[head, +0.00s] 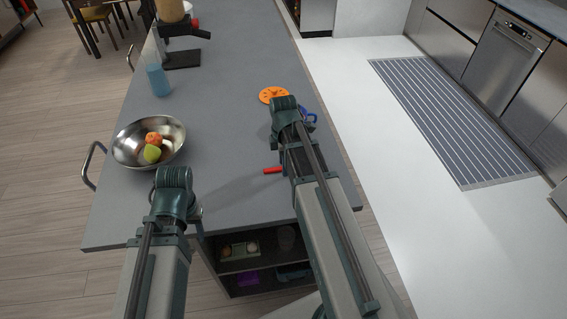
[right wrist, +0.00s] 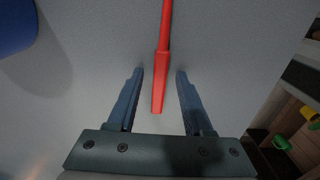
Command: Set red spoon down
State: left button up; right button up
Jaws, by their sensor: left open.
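The red spoon (right wrist: 162,70) lies on the grey counter, with its handle end between the two fingers of my right gripper (right wrist: 158,74) in the right wrist view. Gaps show on both sides of the handle, so the gripper is open and not touching it. In the head view, part of the red spoon (head: 273,170) shows left of my right arm, which hides the rest. My left gripper (head: 176,208) is over the near left part of the counter, apart from the spoon and open; its fingers are mostly hidden by the wrist.
A metal bowl (head: 128,150) with fruit stands at the left of the counter (head: 215,120). A blue cup (head: 158,80) stands behind it. An orange trivet (head: 272,94) and a blue object (head: 308,116) are near the right edge. The counter's middle is clear.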

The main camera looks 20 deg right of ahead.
jog(key=shift+r, duration=0.1)
notch_tip(320, 180, up, 12)
jog(key=p, duration=1.2)
jog(key=s+a+m, duration=0.5)
jog(key=s+a, duration=0.1)
jog(key=a, duration=0.4)
jog(key=s+a+m+h, duration=0.1)
jog(key=s+a+m, duration=0.5)
jog(key=a, duration=0.4)
jog(key=shift+s+a+m, duration=0.3)
jog(key=shift+s, duration=0.15)
notch_tip(320, 180, down, 6)
jog(key=b, duration=0.6)
jog(key=shift+r, duration=0.2)
